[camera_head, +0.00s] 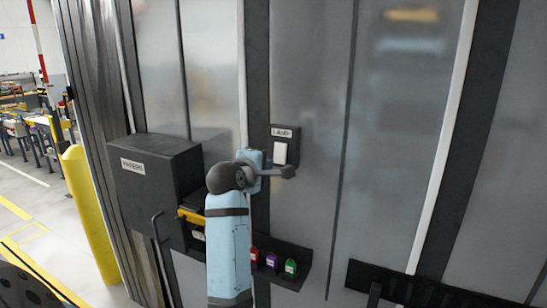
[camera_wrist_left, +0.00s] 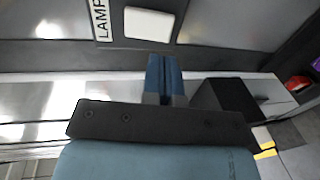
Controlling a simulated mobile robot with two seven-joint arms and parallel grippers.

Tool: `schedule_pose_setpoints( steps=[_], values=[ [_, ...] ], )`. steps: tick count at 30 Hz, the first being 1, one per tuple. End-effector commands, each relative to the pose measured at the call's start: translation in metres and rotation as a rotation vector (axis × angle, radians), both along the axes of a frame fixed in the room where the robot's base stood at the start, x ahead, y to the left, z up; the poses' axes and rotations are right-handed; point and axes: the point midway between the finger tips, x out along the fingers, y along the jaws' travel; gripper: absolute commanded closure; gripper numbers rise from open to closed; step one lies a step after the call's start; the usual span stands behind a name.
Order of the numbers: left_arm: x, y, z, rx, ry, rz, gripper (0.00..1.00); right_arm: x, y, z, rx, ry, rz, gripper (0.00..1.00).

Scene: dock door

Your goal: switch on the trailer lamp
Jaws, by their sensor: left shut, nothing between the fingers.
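The lamp switch is a white rocker (camera_head: 280,153) on a dark box (camera_head: 291,133) labelled LAMP, fixed to the grey wall. The rocker also shows in the left wrist view (camera_wrist_left: 148,23), beside its LAMP label. My left gripper (camera_head: 289,172) is just below the rocker in the head view, its fingers shut with nothing between them. In the left wrist view the closed blue fingertips (camera_wrist_left: 164,72) appear short of the rocker's edge, with a small gap in the picture. Whether they touch the box cannot be told. My right gripper is not in view.
A dark box labelled WAFERS or similar (camera_head: 155,180) juts out left of my left arm. A dark shelf (camera_head: 304,270) below holds small red, purple and green items (camera_head: 290,268). A black rail (camera_head: 440,291) is at lower right. A yellow post (camera_head: 90,215) stands left.

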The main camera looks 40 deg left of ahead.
Motion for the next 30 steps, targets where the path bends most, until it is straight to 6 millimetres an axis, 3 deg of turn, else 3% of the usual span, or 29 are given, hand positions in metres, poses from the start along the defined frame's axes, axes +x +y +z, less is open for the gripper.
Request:
schedule_pose_setpoints(
  steps=[3,10,24,30],
  values=[
    [0.022,0.007,-0.001,0.0,0.003,0.0,1.0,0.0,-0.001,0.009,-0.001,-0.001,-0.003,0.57],
    [0.047,0.015,-0.007,0.0,0.0,0.0,1.0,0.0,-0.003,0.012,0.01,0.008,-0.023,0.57],
    [0.052,0.016,-0.01,0.001,-0.004,0.0,1.0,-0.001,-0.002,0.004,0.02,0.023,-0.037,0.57],
    [0.056,0.017,-0.02,0.029,-0.091,-0.003,1.0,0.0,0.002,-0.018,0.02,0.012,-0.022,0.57]
  ],
)
